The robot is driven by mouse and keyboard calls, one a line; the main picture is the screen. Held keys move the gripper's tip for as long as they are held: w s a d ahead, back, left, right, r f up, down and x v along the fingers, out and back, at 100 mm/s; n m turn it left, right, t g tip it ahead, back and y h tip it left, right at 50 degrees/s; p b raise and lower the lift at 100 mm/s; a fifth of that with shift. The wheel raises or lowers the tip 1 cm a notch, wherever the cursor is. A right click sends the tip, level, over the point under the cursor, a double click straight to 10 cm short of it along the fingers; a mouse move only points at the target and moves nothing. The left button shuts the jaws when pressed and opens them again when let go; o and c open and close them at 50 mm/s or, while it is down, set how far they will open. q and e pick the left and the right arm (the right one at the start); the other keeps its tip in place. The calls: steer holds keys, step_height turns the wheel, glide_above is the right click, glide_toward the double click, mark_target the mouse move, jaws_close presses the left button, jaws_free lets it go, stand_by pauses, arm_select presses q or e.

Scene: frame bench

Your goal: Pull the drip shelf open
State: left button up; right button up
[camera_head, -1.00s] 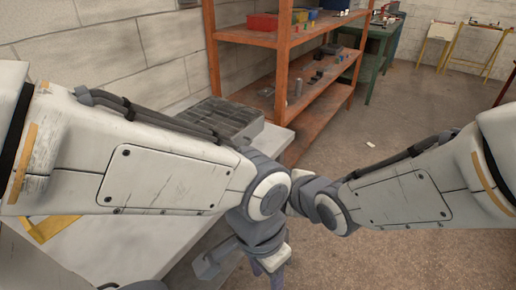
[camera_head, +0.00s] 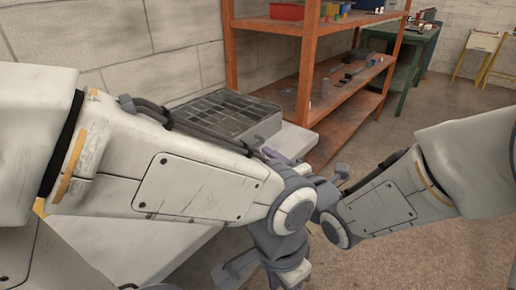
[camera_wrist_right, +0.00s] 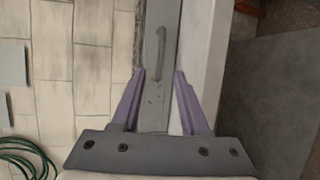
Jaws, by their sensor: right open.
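The drip shelf is a grey unit with a slatted top (camera_head: 215,112), on the white bench top at the wall. In the right wrist view its grey front (camera_wrist_right: 155,105) runs upright through the picture, with a bar handle (camera_wrist_right: 161,52) on it. My right gripper (camera_wrist_right: 160,73) is open, its purple fingers to either side of the grey front. The handle lies just beyond the fingertips, not between them. In the head view the right gripper (camera_head: 274,155) is mostly hidden behind my left arm. My left gripper (camera_head: 273,281) hangs low at the bottom edge, its fingers cut off.
The white bench top (camera_head: 140,245) lies under my left arm. An orange rack (camera_head: 335,105) with bins and small items stands behind, and a green table (camera_head: 408,55) beyond it. The floor at right is open. A green hose (camera_wrist_right: 25,160) shows in the wrist view.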

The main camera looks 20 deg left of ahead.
mark_target(255, 148)
steer(key=x, duration=0.8)
steer(key=shift+w+f, duration=0.1)
steer(key=shift+w, duration=0.1)
jaws_close()
stand_by(1.1)
